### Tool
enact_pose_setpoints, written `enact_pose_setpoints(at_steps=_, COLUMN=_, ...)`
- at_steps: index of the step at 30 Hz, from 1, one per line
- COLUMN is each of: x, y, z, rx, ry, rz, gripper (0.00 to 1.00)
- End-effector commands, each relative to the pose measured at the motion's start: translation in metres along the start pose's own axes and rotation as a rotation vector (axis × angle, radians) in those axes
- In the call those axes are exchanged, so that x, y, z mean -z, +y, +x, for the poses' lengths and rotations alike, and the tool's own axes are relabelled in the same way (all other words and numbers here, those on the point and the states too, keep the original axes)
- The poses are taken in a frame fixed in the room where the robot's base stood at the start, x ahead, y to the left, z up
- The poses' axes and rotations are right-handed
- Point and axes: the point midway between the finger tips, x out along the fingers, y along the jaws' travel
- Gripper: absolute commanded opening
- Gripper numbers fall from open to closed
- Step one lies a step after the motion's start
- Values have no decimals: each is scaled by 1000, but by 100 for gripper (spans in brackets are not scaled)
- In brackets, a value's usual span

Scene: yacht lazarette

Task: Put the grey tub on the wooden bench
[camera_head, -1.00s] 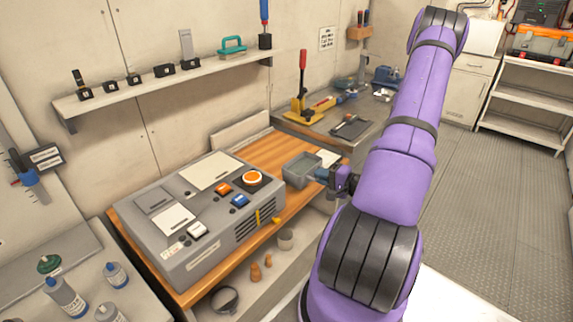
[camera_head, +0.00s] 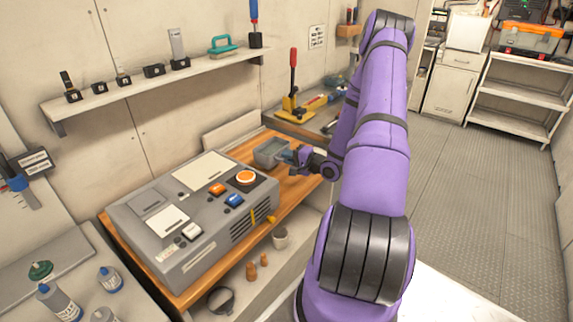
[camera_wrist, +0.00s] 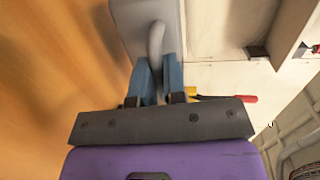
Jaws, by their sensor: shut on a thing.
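The grey tub (camera_head: 268,154) is a small open box over the far end of the wooden bench (camera_head: 291,192), beyond the grey control box. My gripper (camera_head: 290,156) reaches it from the right and is shut on its side. In the wrist view the blue fingers (camera_wrist: 158,78) pinch the tub's curved grey handle (camera_wrist: 155,40), with the tub's grey wall (camera_wrist: 130,18) behind. The wood (camera_wrist: 45,90) fills the left of that view, with a soft shadow near the tub. I cannot tell whether the tub's base touches the bench.
The grey control box (camera_head: 150,213) with buttons covers most of the bench. A yellow clamp with a red handle (camera_head: 293,75) stands on the workbench behind. A wall shelf (camera_head: 150,85) holds small tools. Cups and small items sit on the lower shelf. Open floor (camera_head: 470,190) lies right.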

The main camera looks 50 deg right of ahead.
Motion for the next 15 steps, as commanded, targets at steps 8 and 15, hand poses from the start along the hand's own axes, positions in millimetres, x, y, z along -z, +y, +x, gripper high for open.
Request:
enact_pose_setpoints(at_steps=8, x=3, y=26, z=14, rx=0, ry=-1, rz=3, gripper=0)
enact_pose_setpoints(at_steps=15, x=4, y=34, z=15, rx=1, ry=0, rz=0, gripper=0)
